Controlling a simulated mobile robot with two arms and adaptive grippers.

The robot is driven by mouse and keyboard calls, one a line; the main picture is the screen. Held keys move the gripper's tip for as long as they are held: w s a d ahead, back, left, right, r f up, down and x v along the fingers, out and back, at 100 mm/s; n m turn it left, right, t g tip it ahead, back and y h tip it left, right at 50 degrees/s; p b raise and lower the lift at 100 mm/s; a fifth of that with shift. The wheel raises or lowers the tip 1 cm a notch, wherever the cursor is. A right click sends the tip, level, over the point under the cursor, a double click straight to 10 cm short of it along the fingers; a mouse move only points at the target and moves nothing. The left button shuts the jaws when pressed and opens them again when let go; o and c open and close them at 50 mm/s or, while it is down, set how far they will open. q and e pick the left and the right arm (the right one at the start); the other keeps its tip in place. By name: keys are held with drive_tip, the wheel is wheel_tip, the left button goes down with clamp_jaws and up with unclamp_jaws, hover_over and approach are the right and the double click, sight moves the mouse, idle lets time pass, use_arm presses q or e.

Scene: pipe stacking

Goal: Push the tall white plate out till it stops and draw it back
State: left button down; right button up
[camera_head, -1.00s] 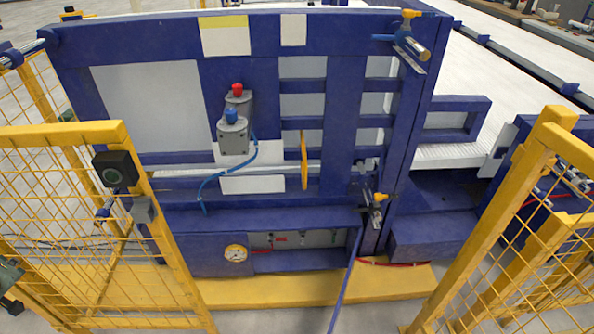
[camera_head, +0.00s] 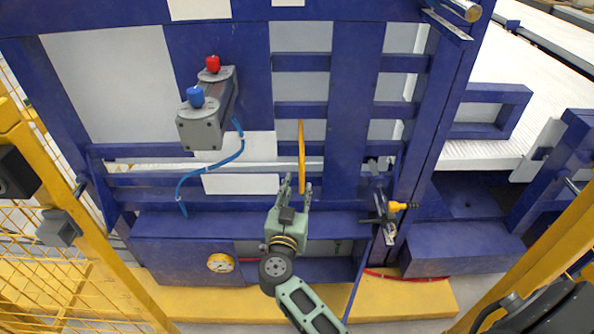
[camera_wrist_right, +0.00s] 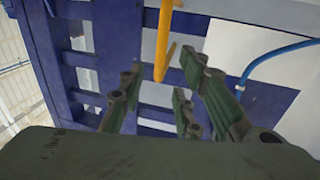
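Several white plates show behind the blue frame. A large one (camera_head: 108,88) stands at the left, and a smaller one (camera_head: 240,183) is low in the middle. I cannot tell which is the tall white plate. An upright yellow handle (camera_head: 302,155) is in front of the frame's middle bars; it also shows in the wrist view (camera_wrist_right: 164,45). My right gripper (camera_head: 296,187) is open and empty, just below the handle, with its fingers pointing up. In the wrist view its fingers (camera_wrist_right: 160,78) lie either side of the handle's lower end. My left gripper is out of view.
A grey box (camera_head: 205,118) with red and blue knobs and a blue hose (camera_head: 212,170) is left of the handle. A yellow-handled valve (camera_head: 398,206) is to the right. A gauge (camera_head: 220,263) sits low.

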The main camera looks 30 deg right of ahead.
sight(302, 174)
drive_tip(key=x, duration=0.7)
drive_tip(key=shift+w+d+b, duration=0.15)
drive_tip(key=shift+w+b, duration=0.05)
drive_tip(key=shift+b, duration=0.1)
drive_tip(key=shift+c, duration=0.4)
clamp_jaws()
